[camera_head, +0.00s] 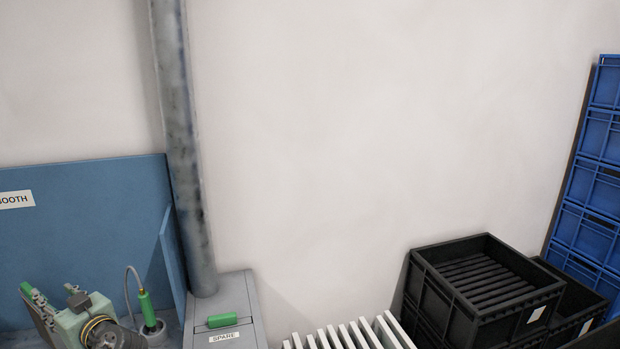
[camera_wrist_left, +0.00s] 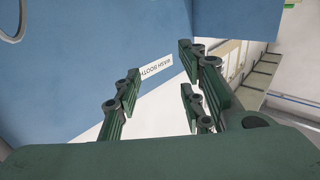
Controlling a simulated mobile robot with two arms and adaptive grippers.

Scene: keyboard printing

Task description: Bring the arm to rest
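My left gripper (camera_head: 36,300) is at the lower left of the head view, in front of the blue booth panel (camera_head: 90,215). In the left wrist view its dark green fingers (camera_wrist_left: 160,82) stand well apart with nothing between them, so it is open and empty. Beyond the fingers, that view shows the blue panel (camera_wrist_left: 80,60) and its white wash booth label (camera_wrist_left: 157,70), upside down. My right gripper is in neither view.
A green-handled sprayer (camera_head: 147,308) with a hose stands beside the gripper. A grey bin marked SPARE (camera_head: 250,320) sits under a grey pipe (camera_head: 180,150). White slats (camera_head: 345,335), black crates (camera_head: 480,285) and stacked blue crates (camera_head: 595,185) are to the right.

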